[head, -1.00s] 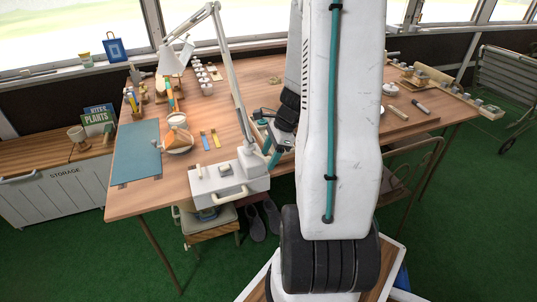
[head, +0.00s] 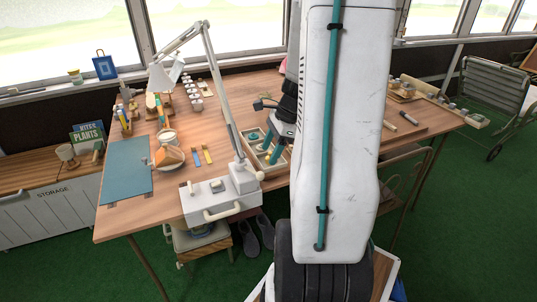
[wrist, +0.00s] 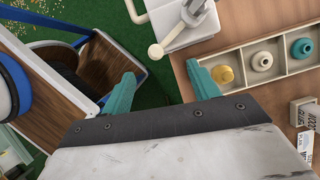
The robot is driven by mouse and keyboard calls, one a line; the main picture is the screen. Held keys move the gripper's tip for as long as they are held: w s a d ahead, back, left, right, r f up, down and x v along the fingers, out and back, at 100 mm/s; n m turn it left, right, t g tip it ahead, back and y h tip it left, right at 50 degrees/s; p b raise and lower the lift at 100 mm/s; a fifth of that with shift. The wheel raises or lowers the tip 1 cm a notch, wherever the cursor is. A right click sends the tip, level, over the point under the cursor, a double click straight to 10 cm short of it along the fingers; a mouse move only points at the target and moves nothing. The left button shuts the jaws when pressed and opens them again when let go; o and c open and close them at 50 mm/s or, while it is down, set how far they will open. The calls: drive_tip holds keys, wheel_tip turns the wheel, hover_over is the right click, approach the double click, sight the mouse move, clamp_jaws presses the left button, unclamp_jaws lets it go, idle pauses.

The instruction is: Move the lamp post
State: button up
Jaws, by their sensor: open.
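The white jointed lamp post (head: 222,98) rises from a pale base block (head: 243,177) on a white box (head: 212,200) at the table's front edge. Its white shade (head: 160,78) hangs to the left. A cream ball-ended lever (head: 260,175) sticks out from the base. In the wrist view, the ball-ended lever (wrist: 156,50) shows just beyond my fingers, with part of the white box (wrist: 178,22). My gripper (wrist: 162,87) has two teal fingers spread wide, with nothing between them. In the head view, its teal end shows right of the lamp, above a compartment tray, partly hidden by my arm.
The compartment tray (wrist: 280,80) holds yellow, cream and teal round pieces. A blue mat (head: 127,168), a bowl (head: 166,178) and small pots lie left on the table. A stool (head: 203,242) stands under the front edge.

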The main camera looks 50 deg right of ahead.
drive_tip(key=shift+c, duration=0.9)
drive_tip(key=shift+n, duration=0.3)
drive_tip(key=d, duration=0.4)
drive_tip(key=shift+s+d+r, duration=0.1)
drive_tip(key=shift+s+r, duration=0.3)
drive_tip(key=c, duration=1)
drive_tip(key=d+r+n, duration=0.1)
drive_tip(key=s+d+r+n+g, duration=0.1)
drive_tip(key=d, duration=0.1)
drive_tip(key=shift+n, duration=0.4)
clamp_jaws()
drive_tip(key=w+a+f, duration=0.2)
drive_tip(key=a+f, duration=0.5)
drive_tip(key=f, duration=0.2)
drive_tip(key=shift+a+f, duration=0.15)
drive_tip(key=shift+f, duration=0.05)
